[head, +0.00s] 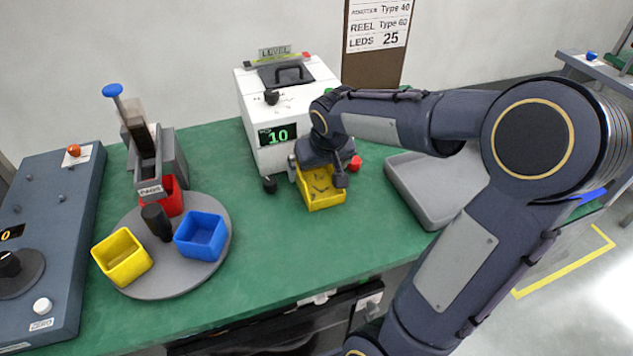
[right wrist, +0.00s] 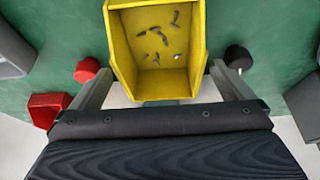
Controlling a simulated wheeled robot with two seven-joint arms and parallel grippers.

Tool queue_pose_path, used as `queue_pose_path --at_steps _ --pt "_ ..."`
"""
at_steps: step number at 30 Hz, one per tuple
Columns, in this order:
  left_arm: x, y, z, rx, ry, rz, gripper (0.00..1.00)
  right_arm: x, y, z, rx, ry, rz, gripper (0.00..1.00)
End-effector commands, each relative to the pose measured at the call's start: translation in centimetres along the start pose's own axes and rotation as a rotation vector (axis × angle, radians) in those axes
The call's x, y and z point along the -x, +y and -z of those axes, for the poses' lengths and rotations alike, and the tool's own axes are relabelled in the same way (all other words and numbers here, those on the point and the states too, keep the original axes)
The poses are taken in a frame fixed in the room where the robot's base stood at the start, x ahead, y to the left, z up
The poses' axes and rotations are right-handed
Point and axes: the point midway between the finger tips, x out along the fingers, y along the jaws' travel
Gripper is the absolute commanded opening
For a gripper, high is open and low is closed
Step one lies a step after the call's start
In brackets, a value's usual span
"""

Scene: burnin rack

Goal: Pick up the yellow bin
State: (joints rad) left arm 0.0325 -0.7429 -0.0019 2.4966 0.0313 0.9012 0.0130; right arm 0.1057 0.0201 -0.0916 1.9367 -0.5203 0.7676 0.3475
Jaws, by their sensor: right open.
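The yellow bin (head: 322,199) is an open-topped scoop-like box with several small dark parts inside. It sits on the green bench in front of the white machine. In the right wrist view the yellow bin (right wrist: 157,48) fills the top middle. My right gripper (head: 317,172) is over its machine-side end, open, with one finger on each side of the bin. In the right wrist view the fingers of the right gripper (right wrist: 163,85) flank the bin's lower end, with small gaps; I cannot tell whether either touches. My left gripper is not in view.
The white machine (head: 262,110) with a "10" display stands behind the bin. A black knob (head: 270,184) and a red knob (head: 355,163) flank it. A grey tray (head: 405,190) is right. A grey turntable (head: 165,285) holds yellow (head: 122,257), blue (head: 200,236) and red (head: 172,197) cups.

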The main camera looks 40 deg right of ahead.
Motion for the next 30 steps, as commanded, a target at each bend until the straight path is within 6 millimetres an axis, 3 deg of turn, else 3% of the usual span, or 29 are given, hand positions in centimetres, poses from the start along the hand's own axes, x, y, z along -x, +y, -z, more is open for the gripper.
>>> queue_pose_path --at_steps 4,11,23,30 --pt "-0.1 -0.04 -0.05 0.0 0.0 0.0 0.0 -1.48 -0.05 0.0 0.002 -0.001 0.0 1.0" --pt "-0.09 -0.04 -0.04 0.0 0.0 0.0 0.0 -1.62 -0.06 0.05 0.001 0.002 0.001 1.0" --pt "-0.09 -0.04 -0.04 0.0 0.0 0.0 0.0 -1.56 -0.07 0.07 0.001 0.002 0.001 0.5" --pt "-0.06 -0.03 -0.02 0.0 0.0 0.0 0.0 -1.52 -0.07 0.1 0.001 0.002 0.001 0.49"
